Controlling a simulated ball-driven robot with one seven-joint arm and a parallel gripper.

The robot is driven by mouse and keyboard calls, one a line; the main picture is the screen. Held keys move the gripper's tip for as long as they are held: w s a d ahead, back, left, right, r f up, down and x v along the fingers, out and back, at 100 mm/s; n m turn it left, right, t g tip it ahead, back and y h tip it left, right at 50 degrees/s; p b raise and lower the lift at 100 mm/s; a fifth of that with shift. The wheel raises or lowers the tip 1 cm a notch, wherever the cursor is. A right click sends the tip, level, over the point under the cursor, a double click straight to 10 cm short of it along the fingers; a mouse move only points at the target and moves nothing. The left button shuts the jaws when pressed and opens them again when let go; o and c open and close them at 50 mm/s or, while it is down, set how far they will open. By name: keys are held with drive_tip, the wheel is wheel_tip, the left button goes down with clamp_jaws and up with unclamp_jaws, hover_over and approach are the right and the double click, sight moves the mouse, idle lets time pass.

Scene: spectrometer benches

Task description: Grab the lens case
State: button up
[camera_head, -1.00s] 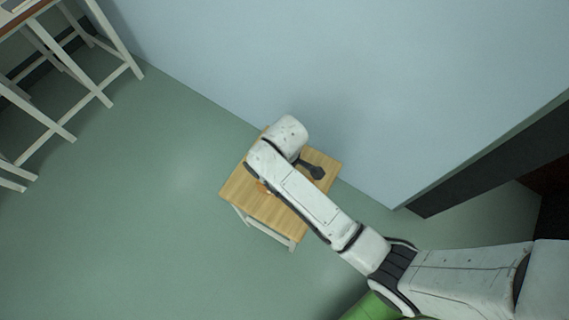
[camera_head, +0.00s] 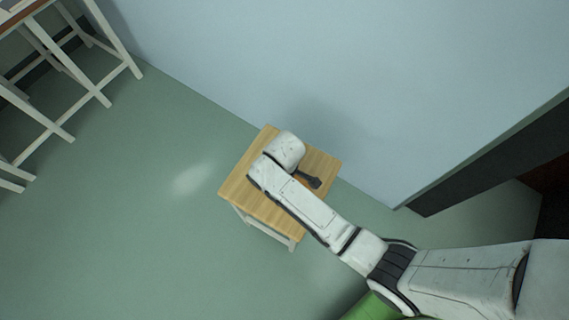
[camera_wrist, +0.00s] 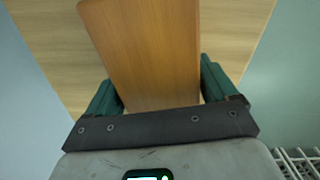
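An orange-brown wooden block, which I take to be the lens case (camera_wrist: 150,50), fills the middle of the wrist view above the small wooden table (camera_wrist: 45,40). My gripper (camera_wrist: 160,80) has one dark green finger on each side of it. Both fingers look close against the case's sides, but I cannot tell whether they press on it. The case's lower end goes behind my gripper's dark front bar.
A pale blue wall (camera_head: 330,80) stands directly behind the table. A white-legged bench (camera_head: 60,80) is at the upper left. Green floor to the left is clear.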

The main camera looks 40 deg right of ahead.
drive_tip(key=c, duration=0.9)
drive_tip(key=shift+r, duration=0.1)
